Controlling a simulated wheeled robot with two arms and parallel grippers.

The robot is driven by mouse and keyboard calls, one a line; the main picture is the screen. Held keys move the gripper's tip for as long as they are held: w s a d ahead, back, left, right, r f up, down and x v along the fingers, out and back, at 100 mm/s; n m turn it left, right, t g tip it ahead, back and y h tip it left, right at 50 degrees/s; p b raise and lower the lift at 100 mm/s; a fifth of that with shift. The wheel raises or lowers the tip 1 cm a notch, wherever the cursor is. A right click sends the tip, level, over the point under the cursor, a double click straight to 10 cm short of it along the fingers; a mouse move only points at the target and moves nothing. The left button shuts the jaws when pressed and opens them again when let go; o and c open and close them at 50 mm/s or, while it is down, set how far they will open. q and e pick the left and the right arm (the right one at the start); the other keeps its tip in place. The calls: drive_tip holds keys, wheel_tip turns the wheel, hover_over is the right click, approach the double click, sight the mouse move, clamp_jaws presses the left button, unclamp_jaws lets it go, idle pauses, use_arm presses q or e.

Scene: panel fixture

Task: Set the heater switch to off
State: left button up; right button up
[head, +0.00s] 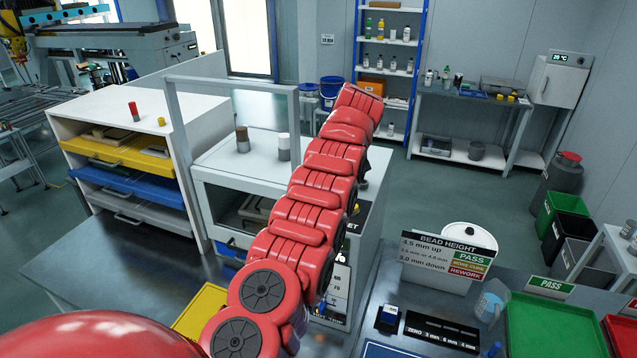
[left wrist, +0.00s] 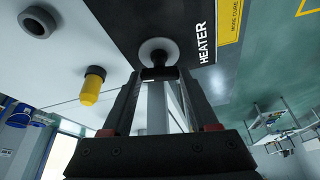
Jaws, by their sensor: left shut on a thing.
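In the left wrist view, the heater switch (left wrist: 156,50) is a dark lever or knob on a round, pale base, beside the white HEATER lettering (left wrist: 205,42) on a black panel strip. My left gripper (left wrist: 160,76) is shut on the switch, its two dark fingers meeting at the lever. Which setting the switch is in cannot be told. In the head view, my red left arm reaches forward to the white cabinet (head: 265,170) and hides the switch and the gripper. My right gripper is in neither view.
A yellow-tipped knob (left wrist: 93,86) and a dark ring (left wrist: 37,22) are beside the switch in the left wrist view. In the head view, a grey upright frame (head: 230,82) rises over the cabinet.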

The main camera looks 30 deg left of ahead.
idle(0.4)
use_arm(q)
drive_tip(key=o, duration=1.4)
